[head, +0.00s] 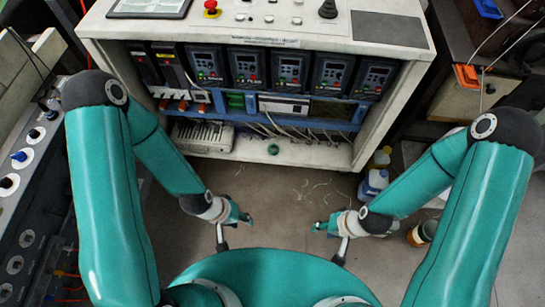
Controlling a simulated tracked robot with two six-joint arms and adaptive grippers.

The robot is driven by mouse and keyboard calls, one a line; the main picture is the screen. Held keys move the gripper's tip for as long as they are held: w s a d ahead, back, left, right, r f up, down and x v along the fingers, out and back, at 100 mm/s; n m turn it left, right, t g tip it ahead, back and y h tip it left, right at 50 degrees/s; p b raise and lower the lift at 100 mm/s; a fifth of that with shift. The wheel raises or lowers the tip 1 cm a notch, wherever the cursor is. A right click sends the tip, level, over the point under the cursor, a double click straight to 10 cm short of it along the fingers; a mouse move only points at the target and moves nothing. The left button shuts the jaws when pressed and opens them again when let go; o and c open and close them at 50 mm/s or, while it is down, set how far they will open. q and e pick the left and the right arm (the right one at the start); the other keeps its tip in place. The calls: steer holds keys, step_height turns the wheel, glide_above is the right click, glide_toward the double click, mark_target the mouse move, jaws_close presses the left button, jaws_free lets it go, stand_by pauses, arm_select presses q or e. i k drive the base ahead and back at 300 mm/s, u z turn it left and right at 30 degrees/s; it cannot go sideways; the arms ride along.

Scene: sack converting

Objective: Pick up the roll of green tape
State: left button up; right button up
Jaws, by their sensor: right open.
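A small green ring, the roll of green tape (273,149), lies on the white bottom shelf of the open control cabinet, near its front edge. My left gripper (236,232) is below and left of it in the picture, with its fingers spread and nothing between them. My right gripper (327,245) is below and right of the tape, also open and empty. Both grippers are apart from the cabinet and the tape.
The control cabinet (346,155) has several drive units (244,68) above the shelf and loose wires behind the tape. Bottles (373,184) stand on the floor at right. The floor (280,210) between my grippers holds only thin scraps.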

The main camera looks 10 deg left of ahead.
mark_target(274, 145)
steer(key=k, duration=1.1)
steer(key=u, duration=0.3)
steer(key=i, duration=0.55)
steer(key=u, duration=0.75)
steer(key=i, duration=1.6)
steer(key=z, duration=0.6)
